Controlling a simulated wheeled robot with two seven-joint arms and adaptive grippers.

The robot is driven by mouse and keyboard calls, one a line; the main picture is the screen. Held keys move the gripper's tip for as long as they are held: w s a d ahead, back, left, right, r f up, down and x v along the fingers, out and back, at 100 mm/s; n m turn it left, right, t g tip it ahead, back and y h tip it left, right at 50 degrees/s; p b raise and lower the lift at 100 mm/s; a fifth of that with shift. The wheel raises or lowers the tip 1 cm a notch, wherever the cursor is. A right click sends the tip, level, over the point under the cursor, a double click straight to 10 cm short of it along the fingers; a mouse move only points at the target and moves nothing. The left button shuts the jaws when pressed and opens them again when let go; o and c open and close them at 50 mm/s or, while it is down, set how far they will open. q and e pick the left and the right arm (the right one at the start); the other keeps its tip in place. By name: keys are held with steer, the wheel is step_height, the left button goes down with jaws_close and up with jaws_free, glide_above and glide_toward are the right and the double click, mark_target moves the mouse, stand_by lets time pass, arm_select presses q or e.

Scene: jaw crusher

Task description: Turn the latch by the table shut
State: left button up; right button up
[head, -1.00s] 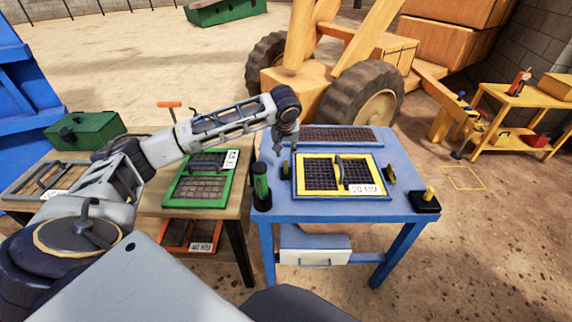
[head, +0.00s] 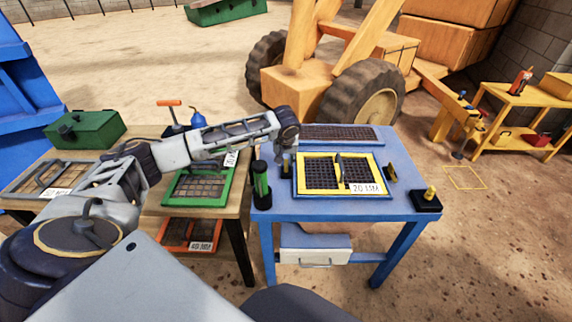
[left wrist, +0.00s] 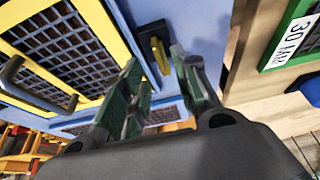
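The blue table (head: 325,209) carries a yellow-framed screen (head: 375,186) marked 20 MM. A small dark and yellow latch (head: 286,169) is at the screen's left side. Another latch (head: 390,174) is at its right side. In the left wrist view the near latch (left wrist: 160,52) shows as a black piece with a yellow part, beside the yellow frame (left wrist: 118,38). My left gripper (head: 289,150) points down over the left latch. In the wrist view its fingers (left wrist: 158,68) are apart, with the latch showing between and beyond their tips. Contact cannot be told. My right gripper is out of view.
A green cylinder (head: 261,184) stands at the table's left edge, close to the latch. A black block with a yellow knob (head: 428,198) is at the right corner. A wooden table with a green-framed screen (head: 200,203) adjoins on the left.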

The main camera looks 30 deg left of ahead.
mark_target(286, 164)
arm_select(q)
steer(key=x, duration=0.3)
steer(key=shift+f, duration=0.2)
steer(key=shift+x, duration=0.85)
steer(key=shift+w, duration=0.1)
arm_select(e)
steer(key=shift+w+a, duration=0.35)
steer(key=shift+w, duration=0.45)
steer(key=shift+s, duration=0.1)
arm_select(q)
jaws_close()
